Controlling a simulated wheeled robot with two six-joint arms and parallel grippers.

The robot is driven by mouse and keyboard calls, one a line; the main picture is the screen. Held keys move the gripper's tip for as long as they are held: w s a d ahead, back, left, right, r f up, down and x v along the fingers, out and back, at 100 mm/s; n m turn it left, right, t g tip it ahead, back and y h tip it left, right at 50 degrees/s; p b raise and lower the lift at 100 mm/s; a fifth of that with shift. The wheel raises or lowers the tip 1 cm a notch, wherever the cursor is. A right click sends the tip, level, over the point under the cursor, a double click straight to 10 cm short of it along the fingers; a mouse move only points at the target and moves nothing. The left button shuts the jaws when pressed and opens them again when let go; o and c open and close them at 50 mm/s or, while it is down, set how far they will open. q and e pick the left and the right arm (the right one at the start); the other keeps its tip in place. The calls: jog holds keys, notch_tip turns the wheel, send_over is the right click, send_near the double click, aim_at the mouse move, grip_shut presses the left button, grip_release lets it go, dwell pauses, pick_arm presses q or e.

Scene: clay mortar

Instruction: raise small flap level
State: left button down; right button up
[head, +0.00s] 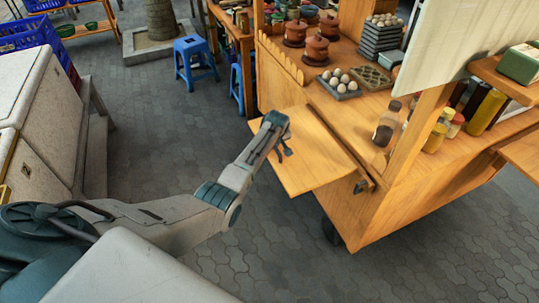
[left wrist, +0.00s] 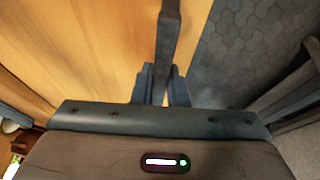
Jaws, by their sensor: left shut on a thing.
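The small flap (head: 312,165) is a plain wooden board on the near left side of the wooden cart. It stands out from the cart below the counter top; I cannot tell exactly how far it tilts. My left gripper (head: 284,149) is over the outer part of the flap. In the left wrist view, the flap (left wrist: 85,50) fills the left side, and the gripper (left wrist: 162,88) is shut at its edge, with a dark bar (left wrist: 168,35) between the fingers. The exact contact is partly hidden. My right gripper is not in view.
The cart counter (head: 345,105) carries clay pots (head: 317,48), a tray of eggs (head: 340,83) and bottles (head: 386,124). A blue stool (head: 194,58) stands behind. A pale cabinet (head: 35,130) is at left. Paved floor (head: 150,140) lies open between cabinet and cart.

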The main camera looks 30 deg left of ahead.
pick_arm(q)
jog(key=shift+w+r, duration=0.3)
jog(key=shift+r, duration=0.65)
jog(key=c, duration=1.4)
grip_release()
jog(key=shift+c, duration=0.2)
jog(key=shift+s+d, duration=0.1)
jog(key=b+v, duration=0.1)
jog(key=v, duration=0.9)
jog(key=shift+s+r, duration=0.2)
jog(key=shift+r, duration=0.1)
jog(key=shift+d, duration=0.1)
